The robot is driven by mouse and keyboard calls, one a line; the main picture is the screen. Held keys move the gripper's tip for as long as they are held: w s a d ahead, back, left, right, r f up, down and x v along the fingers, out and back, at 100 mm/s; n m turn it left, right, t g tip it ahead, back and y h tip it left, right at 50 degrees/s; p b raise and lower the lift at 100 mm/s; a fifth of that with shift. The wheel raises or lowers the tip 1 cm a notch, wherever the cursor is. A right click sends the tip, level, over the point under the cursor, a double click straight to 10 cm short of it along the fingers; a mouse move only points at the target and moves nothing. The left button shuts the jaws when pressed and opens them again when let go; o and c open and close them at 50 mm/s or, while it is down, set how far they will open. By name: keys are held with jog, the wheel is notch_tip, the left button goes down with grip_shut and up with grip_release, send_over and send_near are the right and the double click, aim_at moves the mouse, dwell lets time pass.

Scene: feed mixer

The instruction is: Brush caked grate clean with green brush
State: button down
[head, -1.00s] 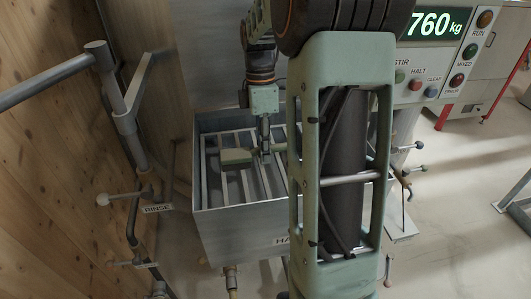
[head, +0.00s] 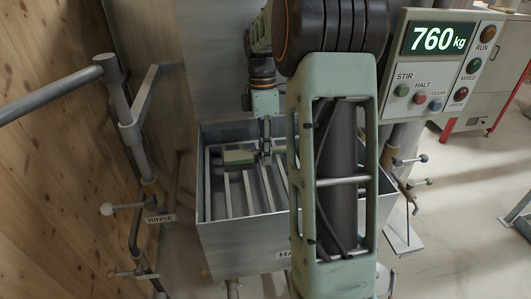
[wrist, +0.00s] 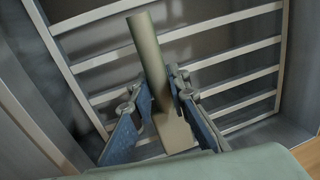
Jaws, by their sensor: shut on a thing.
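My gripper (head: 266,148) is shut on the green brush (head: 238,157) above the grate (head: 227,195) inside the metal hopper. In the wrist view, both blue-grey fingers of my gripper (wrist: 160,92) press on the sides of the brush (wrist: 148,48), which has a straight olive bar and a wider part nearer the camera. The grate (wrist: 232,51) shows as pale parallel bars behind it. Dull brownish patches show between the bars. I cannot tell whether the brush touches the bars.
The hopper's walls (head: 240,240) rise around the grate. A pipe with a RINSE label (head: 160,218) and lever handles stands at left, by a wooden wall. A control panel (head: 436,62) reading 760 kg is at right. Open floor lies at lower right.

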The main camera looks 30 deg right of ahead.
jog(key=shift+w+r, duration=0.1)
jog(key=shift+r, duration=5.4)
